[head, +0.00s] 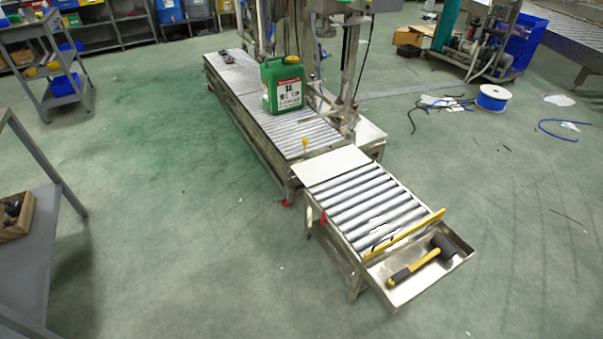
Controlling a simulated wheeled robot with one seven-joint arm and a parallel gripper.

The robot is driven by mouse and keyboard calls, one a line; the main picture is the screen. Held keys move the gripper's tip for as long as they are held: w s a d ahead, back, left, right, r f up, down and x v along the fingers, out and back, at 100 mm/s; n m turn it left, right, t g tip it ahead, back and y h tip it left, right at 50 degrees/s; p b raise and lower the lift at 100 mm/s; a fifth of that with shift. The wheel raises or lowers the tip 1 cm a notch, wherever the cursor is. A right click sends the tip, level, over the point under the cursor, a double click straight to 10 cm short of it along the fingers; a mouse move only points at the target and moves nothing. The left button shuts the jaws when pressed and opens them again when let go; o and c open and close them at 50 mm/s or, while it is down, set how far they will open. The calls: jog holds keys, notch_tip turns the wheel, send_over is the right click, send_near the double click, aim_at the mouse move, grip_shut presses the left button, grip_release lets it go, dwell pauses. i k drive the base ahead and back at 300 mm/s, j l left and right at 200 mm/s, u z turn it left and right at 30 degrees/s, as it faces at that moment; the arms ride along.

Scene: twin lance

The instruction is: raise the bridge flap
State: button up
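A pale flat plate (330,165), which looks like the bridge flap, lies level across the joint between the long roller conveyor and the short one. Its near edge meets the first rollers of the short conveyor (365,203). Its far edge meets the end of the long conveyor (240,90). A small yellow-tipped part (305,142) stands by the far edge of the plate. My gripper is not in view.
A green jerrycan (283,84) stands on the long conveyor. A yellow bar (405,234) crosses the short conveyor's near end, before a metal tray (455,262) holding a mallet (415,267). Grey shelving (35,150) is at left. Green floor is clear between them.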

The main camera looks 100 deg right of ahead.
aim_at(311, 172)
jog(key=z, duration=3.25)
jog(key=i+j+u, duration=0.55)
jog(key=i, duration=0.45)
jog(key=i+j+u, duration=0.3)
jog(key=i, duration=0.2)
jog(key=i+u, duration=0.25)
jog(key=i, duration=0.25)
